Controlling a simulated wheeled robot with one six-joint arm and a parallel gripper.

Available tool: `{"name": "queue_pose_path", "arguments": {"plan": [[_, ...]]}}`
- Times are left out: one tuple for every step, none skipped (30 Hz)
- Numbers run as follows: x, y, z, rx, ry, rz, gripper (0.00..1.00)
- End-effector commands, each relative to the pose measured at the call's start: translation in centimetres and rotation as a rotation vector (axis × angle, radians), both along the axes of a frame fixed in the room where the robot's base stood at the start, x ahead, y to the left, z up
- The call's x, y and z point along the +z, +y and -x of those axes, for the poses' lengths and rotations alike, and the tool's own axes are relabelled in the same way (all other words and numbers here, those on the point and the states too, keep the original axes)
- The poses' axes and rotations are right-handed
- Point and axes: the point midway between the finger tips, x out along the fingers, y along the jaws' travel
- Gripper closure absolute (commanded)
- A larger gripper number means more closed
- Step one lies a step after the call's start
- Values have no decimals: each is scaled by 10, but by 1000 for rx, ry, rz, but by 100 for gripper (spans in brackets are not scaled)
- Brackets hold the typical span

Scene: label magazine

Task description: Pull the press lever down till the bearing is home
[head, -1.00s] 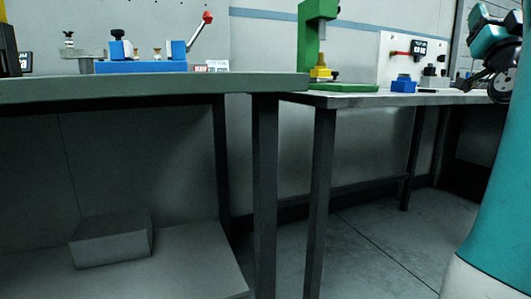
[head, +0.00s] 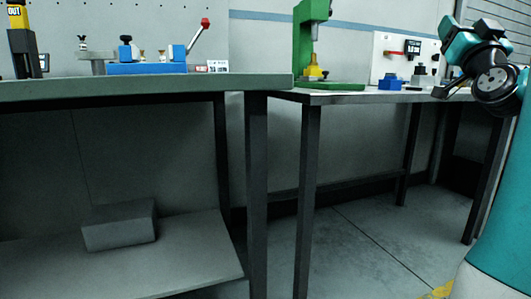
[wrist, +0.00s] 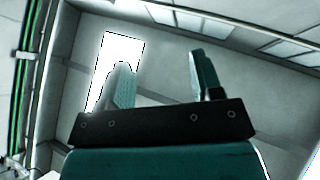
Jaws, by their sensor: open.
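A green press (head: 311,45) stands on the right-hand bench, its top cut off by the frame. A yellow piece (head: 313,72) sits at its foot under the ram. I cannot make out the bearing, and no lever on the green press shows. My gripper (wrist: 159,63) shows two teal fingers apart with nothing between them in the wrist view. In the head view my arm's end is at the far right, well apart from the press.
The left bench (head: 150,84) holds a blue fixture (head: 147,68) with a red-knobbed lever (head: 198,36) and a black-and-yellow post marked OUT. A blue block (head: 390,83) and a white panel (head: 391,45) stand right of the press. A grey box (head: 120,226) lies on the lower shelf.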

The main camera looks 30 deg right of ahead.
Motion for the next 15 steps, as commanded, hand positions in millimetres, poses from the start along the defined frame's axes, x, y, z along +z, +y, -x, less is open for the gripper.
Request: {"name": "queue_pose_path", "arguments": {"plan": [[-2,7,-13,37,24,-13,40],[-4,12,-20,60,40,-21,40],[-8,19,-31,92,64,-34,40],[-11,24,-40,117,84,-44,40],[-14,30,-48,144,105,-54,40],[-19,39,-60,183,135,-68,40],[-23,47,-70,214,160,-80,40],[-27,55,-79,246,188,-92,40],[-34,68,-92,293,228,-109,40],[-39,80,-103,331,260,-121,40],[-44,93,-113,375,297,-136,40],[-54,113,-127,435,353,-155,40],[-62,130,-138,487,401,-172,40],[-71,149,-148,541,454,-188,40],[-83,177,-159,614,530,-210,40]]}}
